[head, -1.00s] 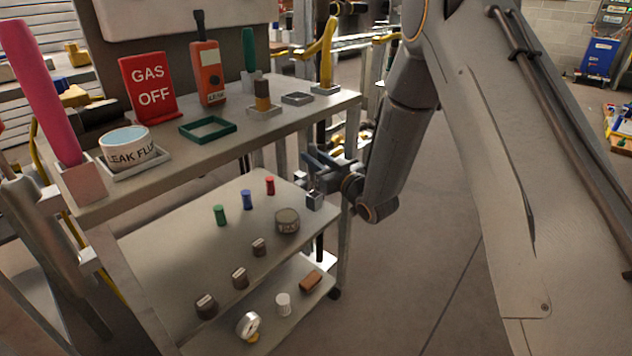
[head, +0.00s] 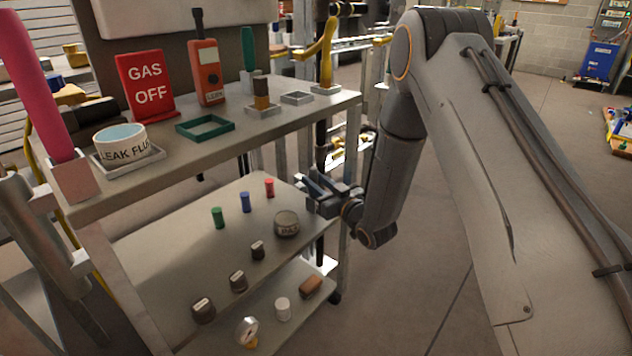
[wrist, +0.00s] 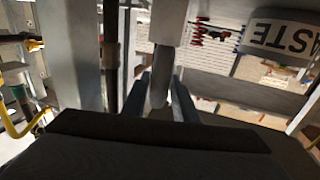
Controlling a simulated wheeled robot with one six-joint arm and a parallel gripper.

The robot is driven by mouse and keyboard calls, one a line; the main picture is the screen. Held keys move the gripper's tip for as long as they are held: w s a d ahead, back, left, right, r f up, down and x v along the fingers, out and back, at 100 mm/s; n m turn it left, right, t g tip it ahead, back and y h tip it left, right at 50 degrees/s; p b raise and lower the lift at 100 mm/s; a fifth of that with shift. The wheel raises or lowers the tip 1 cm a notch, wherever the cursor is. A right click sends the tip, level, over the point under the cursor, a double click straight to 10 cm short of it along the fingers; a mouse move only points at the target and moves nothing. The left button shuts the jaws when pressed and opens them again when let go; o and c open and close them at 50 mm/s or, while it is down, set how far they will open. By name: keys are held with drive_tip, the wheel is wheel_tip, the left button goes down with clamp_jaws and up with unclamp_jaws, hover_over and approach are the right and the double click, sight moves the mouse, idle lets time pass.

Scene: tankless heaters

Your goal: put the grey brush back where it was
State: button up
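The grey brush shows in the wrist view as a grey handle (wrist: 160,82) with a pale block at its far end. My gripper (wrist: 161,98) has a finger on each side of the handle and appears shut on it. In the head view my gripper (head: 308,187) is beside the right end of the middle shelf, below the top shelf; the brush is hard to make out there. On the top shelf, a small grey square frame (head: 297,98) and a larger green frame (head: 206,126) are empty.
The top shelf (head: 228,143) holds a GAS OFF sign (head: 146,87), an orange leak detector (head: 208,72) and a leak fluid tub (head: 121,144). A round tin (head: 286,224) stands on the middle shelf near my gripper, with several small pegs. Open floor is at right.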

drive_tip(key=shift+o, duration=1.4)
drive_tip(key=shift+r, duration=0.2)
drive_tip(key=p+v, duration=0.2)
drive_tip(key=v, duration=1)
drive_tip(key=s+r+m+g+h, duration=0.1)
drive_tip(key=s+r+g+h, duration=0.2)
drive_tip(key=s, duration=0.8)
drive_tip(key=s+d+r+g+h, duration=0.1)
drive_tip(key=s+r+g+h, duration=0.2)
drive_tip(key=s, duration=0.9)
drive_tip(key=s+d+r+m+g+h, duration=0.1)
drive_tip(key=s+r+g+h, duration=0.3)
drive_tip(key=s, duration=0.8)
wheel_tip(320, 180, up, 3)
drive_tip(key=g, duration=0.4)
drive_tip(key=shift+f+m, duration=0.2)
drive_tip(key=shift+m, duration=0.1)
